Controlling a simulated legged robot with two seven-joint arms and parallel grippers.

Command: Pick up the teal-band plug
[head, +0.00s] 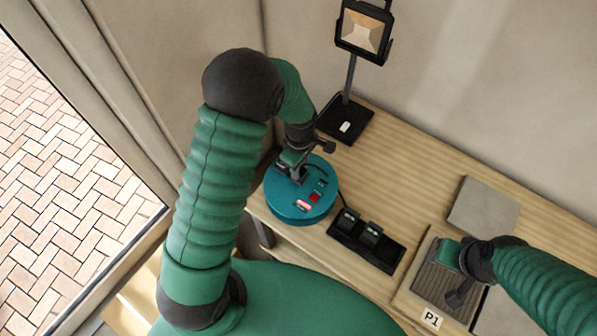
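A round teal unit (290,208) sits at the left end of the wooden bench. Its top carries small dark, teal and red parts and a lit red switch (304,206). My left gripper (293,171) reaches down over the far-left part of this top. I cannot make out a teal-band plug for certain; the gripper covers part of the top, and the parts there are too small to tell. Whether its fingers are open or shut on something does not show. My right gripper (453,275) is low over a ribbed grey tile (431,284) at the right; its finger opening is unclear.
A black tray (389,258) with two black blocks stands right of the teal unit. A work lamp (364,31) stands on a black base (336,125) behind. A grey slab (484,207) and a P1 label (432,319) are at the right. The bench's back middle is clear.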

